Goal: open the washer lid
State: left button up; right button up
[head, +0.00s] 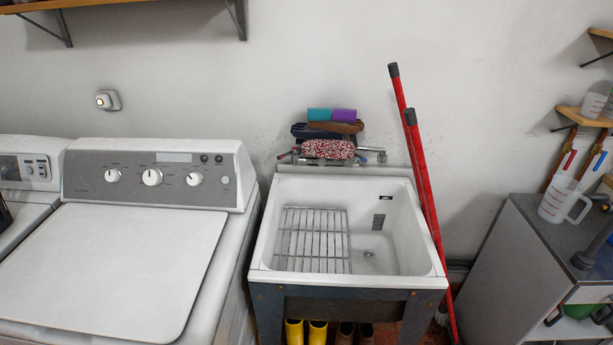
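The white washer (225,265) stands at the left, with a grey control panel (150,175) and several knobs along its back. Its flat white lid (105,265) lies shut on top, and the lid's front left part runs out of the picture. Neither of my grippers shows in the head view. A small dark shape sits at the far left edge, too cut off to identify.
A white utility tub (262,230) with a wire rack (313,240) stands right of the washer. Two red poles (425,190) lean beside the tub. A grey cabinet (510,270) holding a clear jug (560,200) is at the right. Another machine (25,172) is at far left.

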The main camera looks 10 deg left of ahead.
aim_at(137, 273)
jog(key=u, duration=2.2)
